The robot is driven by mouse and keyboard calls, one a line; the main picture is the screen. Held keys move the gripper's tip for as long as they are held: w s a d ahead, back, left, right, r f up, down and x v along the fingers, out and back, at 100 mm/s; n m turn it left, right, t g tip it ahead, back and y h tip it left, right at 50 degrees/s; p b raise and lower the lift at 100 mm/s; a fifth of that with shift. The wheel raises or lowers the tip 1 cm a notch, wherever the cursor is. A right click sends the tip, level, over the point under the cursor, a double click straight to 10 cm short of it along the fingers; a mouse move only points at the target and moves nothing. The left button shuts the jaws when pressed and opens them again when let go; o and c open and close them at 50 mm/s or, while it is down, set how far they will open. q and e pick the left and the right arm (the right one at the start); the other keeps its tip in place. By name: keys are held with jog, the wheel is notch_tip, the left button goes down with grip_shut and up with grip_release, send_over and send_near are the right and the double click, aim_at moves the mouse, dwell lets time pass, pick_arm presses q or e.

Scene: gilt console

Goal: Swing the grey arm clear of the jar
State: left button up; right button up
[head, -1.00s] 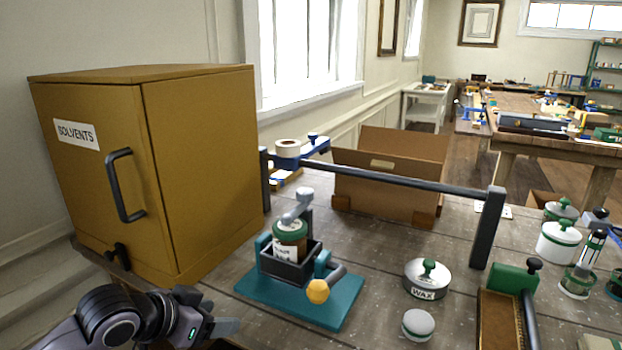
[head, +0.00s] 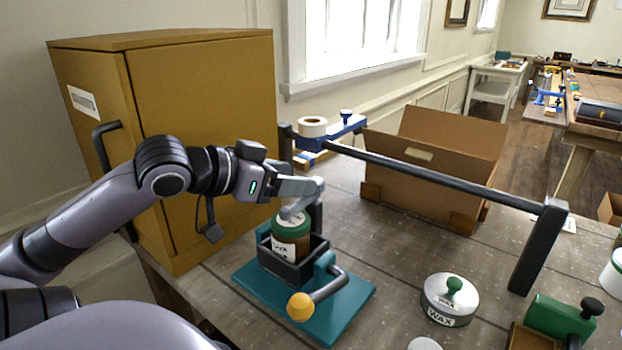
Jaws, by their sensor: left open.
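The jar (head: 290,246), brown with a green lid and a white label, stands upright in a black holder (head: 289,271) on a teal base (head: 336,323). The grey arm (head: 293,211) lies over the jar's lid, its upper part partly hidden by my gripper. My left gripper (head: 308,188) reaches in from the left, just above and at the grey arm. Its fingers are open; I cannot tell whether they touch the arm. My right gripper is not in view.
A yellow-knobbed lever (head: 301,305) sticks out at the front of the base. A dark rail (head: 430,178) spans behind the fixture. A mustard cabinet (head: 205,120) stands left, a cardboard box (head: 430,165) behind, and a wax tin (head: 449,300) to the right.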

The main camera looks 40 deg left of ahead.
pick_arm(q)
jog(key=shift+b+x, duration=0.3)
jog(key=shift+x, duration=2)
grip_shut()
